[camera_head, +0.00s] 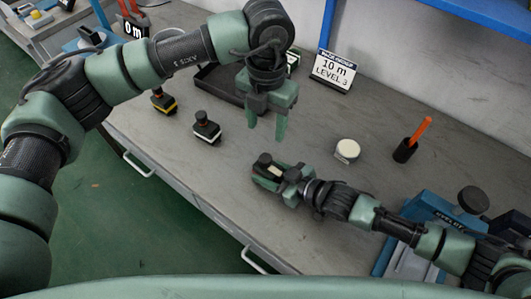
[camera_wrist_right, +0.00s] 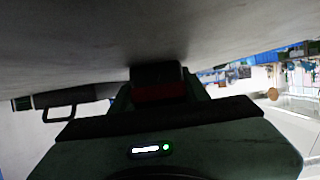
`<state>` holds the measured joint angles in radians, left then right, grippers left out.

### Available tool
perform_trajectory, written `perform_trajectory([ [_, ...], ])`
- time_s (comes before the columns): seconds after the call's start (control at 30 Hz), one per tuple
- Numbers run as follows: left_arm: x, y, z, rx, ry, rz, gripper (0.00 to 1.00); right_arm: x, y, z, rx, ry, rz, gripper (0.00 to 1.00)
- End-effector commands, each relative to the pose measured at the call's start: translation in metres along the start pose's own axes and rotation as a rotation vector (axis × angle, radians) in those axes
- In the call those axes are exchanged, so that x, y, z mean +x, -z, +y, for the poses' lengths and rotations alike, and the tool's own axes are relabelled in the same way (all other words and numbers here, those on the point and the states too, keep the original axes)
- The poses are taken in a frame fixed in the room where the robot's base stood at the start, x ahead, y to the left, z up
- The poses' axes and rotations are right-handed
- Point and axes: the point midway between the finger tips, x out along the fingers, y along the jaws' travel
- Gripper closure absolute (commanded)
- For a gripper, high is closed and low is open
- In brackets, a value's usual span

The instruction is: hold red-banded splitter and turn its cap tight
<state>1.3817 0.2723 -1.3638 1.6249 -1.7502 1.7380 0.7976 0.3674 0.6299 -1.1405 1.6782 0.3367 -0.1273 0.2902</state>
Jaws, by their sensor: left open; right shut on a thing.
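My left gripper (camera_head: 266,124) hangs open and empty above the bench, fingers pointing down. It is above and slightly behind my right gripper (camera_head: 267,172), which lies low at the bench top. The right gripper is shut on a dark block with a red band, the red-banded splitter (camera_wrist_right: 158,90), seen between the fingers in the right wrist view. In the head view the splitter (camera_head: 264,159) is mostly hidden by the gripper; a small pale patch shows on top. I cannot tell how its cap sits.
A white-banded splitter (camera_head: 206,139) and a yellow-banded one (camera_head: 164,107) stand to the left. A black tray (camera_head: 218,88) lies behind. A sign (camera_head: 333,70), a round cream-topped thing (camera_head: 347,148) and a black cup (camera_head: 404,152) with an orange stick stand to the right.

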Motion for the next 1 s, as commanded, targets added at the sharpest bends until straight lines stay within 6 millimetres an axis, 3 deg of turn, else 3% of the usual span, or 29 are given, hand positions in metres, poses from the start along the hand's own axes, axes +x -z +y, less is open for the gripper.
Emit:
perform_trajectory([
  [0.2, 0.001, 0.000, 0.000, -0.271, 0.001, 0.001, 0.47, 0.000, 0.000, 0.000, 0.000, 0.000, 0.001, 0.97],
  [0.37, 0.008, 0.001, 0.000, -0.329, 0.000, 0.003, 0.47, 0.000, 0.000, 0.000, 0.000, 0.000, 0.001, 0.97],
  [0.8, 0.088, 0.001, 0.000, -0.330, 0.000, 0.005, 0.47, 0.000, 0.000, 0.000, 0.000, 0.000, 0.001, 0.97],
  [1.0, 0.114, 0.001, 0.000, -0.328, 0.000, 0.003, 0.47, 0.000, 0.001, 0.000, 0.000, 0.000, 0.001, 0.97],
])
